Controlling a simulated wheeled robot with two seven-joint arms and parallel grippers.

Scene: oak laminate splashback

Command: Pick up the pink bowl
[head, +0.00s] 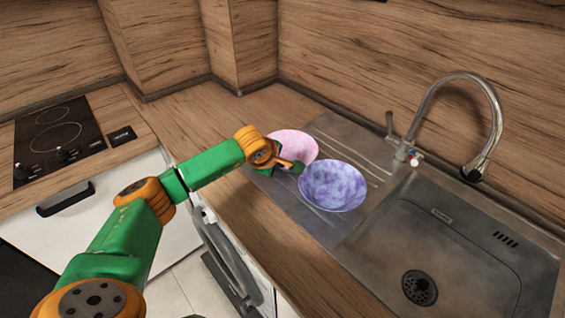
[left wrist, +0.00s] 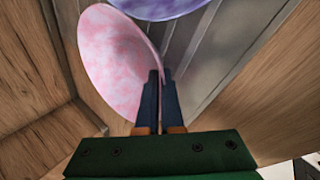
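The pink bowl (head: 296,142) is on the ribbed drainboard at the back left of the sink, partly hidden behind my left gripper. My left gripper (head: 294,167) reaches in from the left to the bowl's near side. In the left wrist view its two dark fingers (left wrist: 160,88) are close together, with the rim of the pink bowl (left wrist: 112,62) running down between them. The gripper looks shut on that rim. I cannot tell whether the bowl is clear of the surface. My right gripper is in neither view.
A purple-blue bowl (head: 333,186) stands just right of the pink bowl, close to my gripper; it also shows in the left wrist view (left wrist: 160,8). The sink basin (head: 460,250) and a curved tap (head: 485,95) are to the right. A hob (head: 55,138) is at the left.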

